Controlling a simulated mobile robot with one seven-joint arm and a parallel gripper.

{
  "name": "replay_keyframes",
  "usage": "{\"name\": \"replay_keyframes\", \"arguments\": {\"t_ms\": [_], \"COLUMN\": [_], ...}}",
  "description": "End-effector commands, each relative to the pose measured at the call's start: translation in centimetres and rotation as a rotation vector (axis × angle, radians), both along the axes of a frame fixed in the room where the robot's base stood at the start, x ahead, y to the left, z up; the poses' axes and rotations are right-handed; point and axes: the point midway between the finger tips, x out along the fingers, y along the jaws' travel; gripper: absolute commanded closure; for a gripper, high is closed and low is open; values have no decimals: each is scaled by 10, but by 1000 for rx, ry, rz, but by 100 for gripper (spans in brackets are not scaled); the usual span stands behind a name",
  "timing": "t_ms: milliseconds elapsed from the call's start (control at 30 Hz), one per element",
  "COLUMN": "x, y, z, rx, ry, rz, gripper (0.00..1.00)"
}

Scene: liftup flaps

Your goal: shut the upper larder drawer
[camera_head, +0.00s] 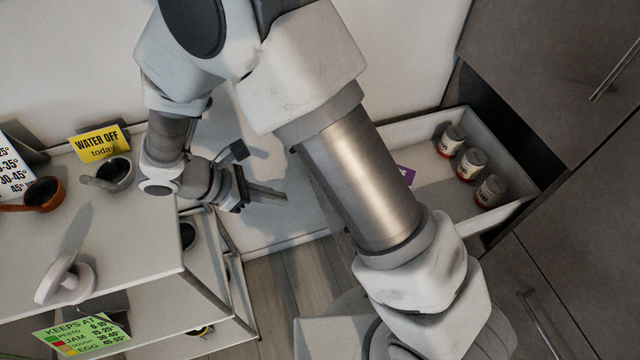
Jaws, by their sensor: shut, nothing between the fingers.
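The larder drawer (516,212) is pulled out from the dark cabinet at the right. It is a white open-topped box with several small jars (470,163) standing in it near the cabinet side. My arm crosses in front and hides its left part, so I cannot see its front clearly. My gripper (282,196) is shut and empty, left of my arm's large link, over a white surface (275,232) on which it casts a shadow. I cannot tell whether the gripper touches that surface, or whether the surface belongs to the drawer.
A white shelf unit (150,235) at the left holds a grey cup (115,174), an orange pan (44,194), a pale handled object (66,281) and a yellow sign (99,144). Dark cabinet doors (560,70) with bar handles stand at right. Wooden floor (288,285) shows between.

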Motion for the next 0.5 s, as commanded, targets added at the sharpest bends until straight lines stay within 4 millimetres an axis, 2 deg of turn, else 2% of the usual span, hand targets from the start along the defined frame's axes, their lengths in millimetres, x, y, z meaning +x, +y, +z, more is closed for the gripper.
{"name": "replay_keyframes", "arguments": {"t_ms": [167,500], "x": [1,13], "y": [-3,-49], "z": [-11,-59], "rx": [-10,-11], "ry": [7,9], "rz": [16,13], "gripper": [100,100]}}
